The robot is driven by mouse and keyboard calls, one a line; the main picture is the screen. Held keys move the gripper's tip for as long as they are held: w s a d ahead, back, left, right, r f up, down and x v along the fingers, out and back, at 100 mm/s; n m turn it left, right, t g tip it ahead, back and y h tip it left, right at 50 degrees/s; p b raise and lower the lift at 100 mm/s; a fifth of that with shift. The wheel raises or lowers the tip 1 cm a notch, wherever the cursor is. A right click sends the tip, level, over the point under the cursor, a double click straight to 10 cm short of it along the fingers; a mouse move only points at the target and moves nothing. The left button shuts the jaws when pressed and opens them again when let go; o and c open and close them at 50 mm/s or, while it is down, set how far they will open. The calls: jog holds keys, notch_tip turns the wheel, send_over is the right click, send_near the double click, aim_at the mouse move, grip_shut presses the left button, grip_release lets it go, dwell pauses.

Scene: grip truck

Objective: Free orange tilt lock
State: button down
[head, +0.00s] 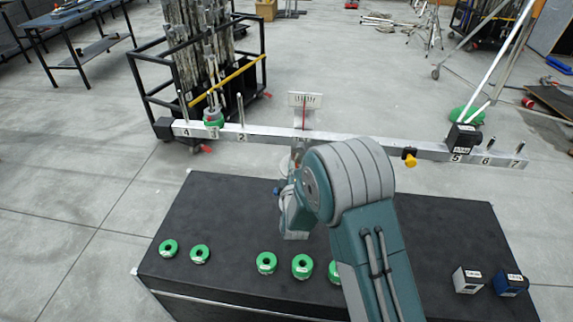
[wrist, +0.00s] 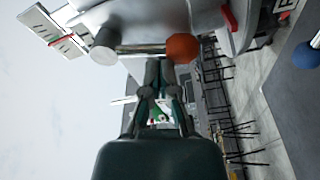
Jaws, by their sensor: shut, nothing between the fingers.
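The orange ball-shaped knob of the tilt lock (wrist: 182,47) shows in the wrist view, beside a metal rod with a grey round end (wrist: 103,47). My gripper (wrist: 161,68) is shut and empty, its fingertips just below the rod and the knob's left side; I cannot tell whether they touch. In the head view the long white balance beam (head: 330,143) lies across the scene, its right end lower than its left. My arm hides much of the beam's stand there, and the orange knob is not clear.
Several green ring weights (head: 266,262) lie on the black bench top (head: 215,215). A white-topped block (head: 468,280) and a blue block (head: 510,284) stand at its right. A yellow knob (head: 409,158) hangs on the beam. A blue ball (wrist: 305,55) shows at the wrist view's right.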

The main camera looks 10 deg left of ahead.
jog(key=shift+d+f+n, duration=0.2)
jog(key=shift+d+n, duration=0.4)
jog(key=shift+n, duration=0.5)
jog(key=shift+d, duration=0.15)
